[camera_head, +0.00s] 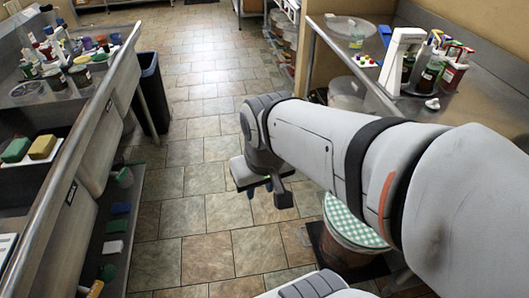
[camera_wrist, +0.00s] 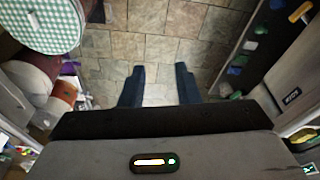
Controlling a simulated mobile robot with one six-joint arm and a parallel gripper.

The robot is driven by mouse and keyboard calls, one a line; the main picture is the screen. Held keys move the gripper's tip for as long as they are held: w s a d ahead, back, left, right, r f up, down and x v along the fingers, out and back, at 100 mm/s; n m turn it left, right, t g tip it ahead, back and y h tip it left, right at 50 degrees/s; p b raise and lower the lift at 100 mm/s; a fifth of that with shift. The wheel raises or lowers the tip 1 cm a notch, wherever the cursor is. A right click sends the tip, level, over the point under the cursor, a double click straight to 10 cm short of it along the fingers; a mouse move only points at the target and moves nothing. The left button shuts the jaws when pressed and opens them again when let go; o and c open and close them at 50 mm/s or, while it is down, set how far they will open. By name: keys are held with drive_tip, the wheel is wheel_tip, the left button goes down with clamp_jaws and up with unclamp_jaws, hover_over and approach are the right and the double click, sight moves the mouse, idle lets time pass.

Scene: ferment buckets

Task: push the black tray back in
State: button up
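The black tray (camera_head: 317,240) lies on the floor at the lower right of the head view, sticking out beside the right-hand counter. A bucket with a green-and-white checkered lid (camera_head: 345,220) stands on it. My arm hides part of the bucket and tray. In the wrist view the checkered lid (camera_wrist: 45,22) is at the upper left, with a dark edge, perhaps the tray (camera_wrist: 96,12), beside it. My gripper (camera_head: 262,188) hangs above the aisle floor, left of the tray and apart from it. In the wrist view its two fingers (camera_wrist: 158,88) are spread with only floor between them.
A steel sink counter (camera_head: 95,120) with bottles and sponges runs along the left, above a low shelf (camera_head: 118,220) of small items. A black bin (camera_head: 152,90) stands at its far end. The right counter (camera_head: 365,75) holds bottles. The tiled aisle between is clear.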

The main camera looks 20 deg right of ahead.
sight(302, 235)
drive_tip(key=shift+s+a, duration=0.1)
drive_tip(key=shift+s, duration=0.05)
drive_tip(key=w+d+f+n+g+h+b, duration=0.25)
drive_tip(key=w+d+f+n+b, duration=0.3)
drive_tip(key=f, duration=0.65)
drive_tip(key=w+d+f+n+g+h+b, duration=0.25)
drive_tip(key=w+d+f+n+b, duration=0.35)
drive_tip(key=f, duration=0.5)
drive_tip(key=w+d+f+n+g+h+b, duration=0.25)
drive_tip(key=w+f+n+b, duration=0.4)
drive_tip(key=f, duration=0.55)
drive_tip(key=w+d+f+n+h+b, duration=0.1)
drive_tip(key=d+f+n+h+b, duration=0.3)
drive_tip(key=f, duration=1.1)
drive_tip(key=w+d+f+n+t+h+b, duration=0.15)
drive_tip(key=f+n+b, duration=0.45)
drive_tip(key=f, duration=0.8)
drive_tip(key=w+d+f+n+h+b, duration=0.2)
drive_tip(key=d+f+n+b, duration=0.3)
drive_tip(key=f, duration=1)
drive_tip(key=shift+n, duration=0.3)
drive_tip(key=x, duration=0.4)
drive_tip(key=b+x, duration=0.1)
drive_tip(key=x, duration=0.1)
drive_tip(key=shift+s, duration=0.3)
drive_tip(key=shift+c, duration=0.6)
